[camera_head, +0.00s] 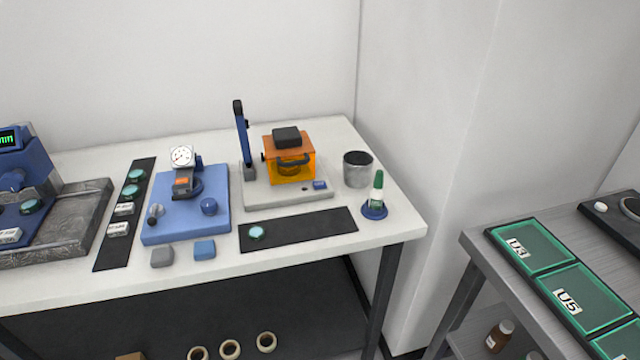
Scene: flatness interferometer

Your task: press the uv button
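An orange see-through box (289,164) with a dark top block and a dark handle stands on a light grey base plate (275,197) on the white table. A small blue part (320,185), possibly the uv button, sits at the plate's front right corner. A tiny dark spot lies just left of it. No label is readable there, so I cannot tell for sure which is the button. A blue upright post (243,140) stands at the plate's left. Neither of my grippers is in view.
A black mat (315,228) with one pale green disc lies in front. A grey cup (357,169) and a green-topped bottle (377,190) stand to the right. A blue dial gauge stand (189,215) is left. A second table with green trays (533,247) stands at right.

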